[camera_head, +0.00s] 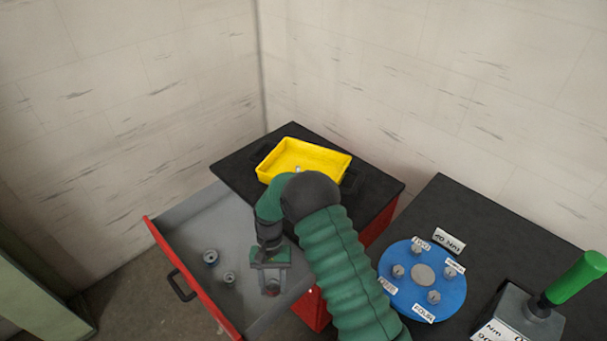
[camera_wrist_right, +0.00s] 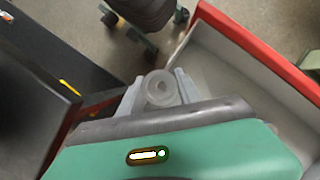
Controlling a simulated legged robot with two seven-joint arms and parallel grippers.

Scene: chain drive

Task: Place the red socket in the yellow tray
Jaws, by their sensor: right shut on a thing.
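My right gripper (camera_head: 271,286) reaches down over the open drawer. It is shut on a socket, which shows as a grey ring (camera_wrist_right: 160,88) between the two fingers in the right wrist view. In the head view the held socket is small and partly hidden; its red colour cannot be made out clearly. The yellow tray (camera_head: 335,171) stands on the black cabinet top, behind my right arm. A small light piece (camera_head: 297,169) shows at the tray's near side. My left gripper is not in view.
Two grey sockets, one larger (camera_head: 210,257) and one smaller (camera_head: 229,277), lie in the open red-fronted drawer (camera_head: 166,238).

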